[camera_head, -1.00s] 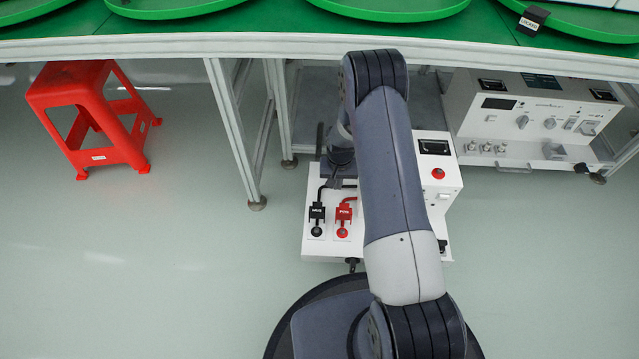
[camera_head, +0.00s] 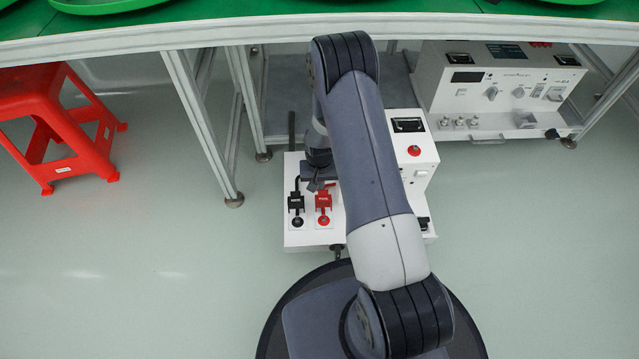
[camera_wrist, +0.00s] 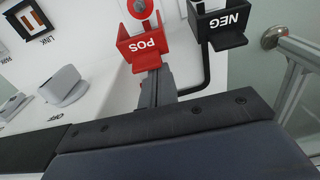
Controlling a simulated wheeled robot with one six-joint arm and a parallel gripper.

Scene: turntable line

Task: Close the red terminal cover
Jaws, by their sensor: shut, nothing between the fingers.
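The red terminal cover (camera_head: 323,202), marked POS, stands upright on the white power box (camera_head: 292,240). The red round terminal (camera_head: 324,221) beside it is exposed, so the cover is open. In the wrist view the red cover (camera_wrist: 142,47) shows its label and a small tab on the near side. My gripper (camera_head: 318,185) is just behind the cover, on the side away from the red terminal. In the wrist view its shut, empty fingers (camera_wrist: 152,80) point at the tab; I cannot tell whether they touch it.
A black NEG cover (camera_head: 296,203) stands left of the red one, with a black cable. A red button (camera_head: 414,151) and switches are on the box's right, partly behind my arm. The table edge (camera_head: 470,27) runs above; a red stool (camera_head: 45,120) stands left.

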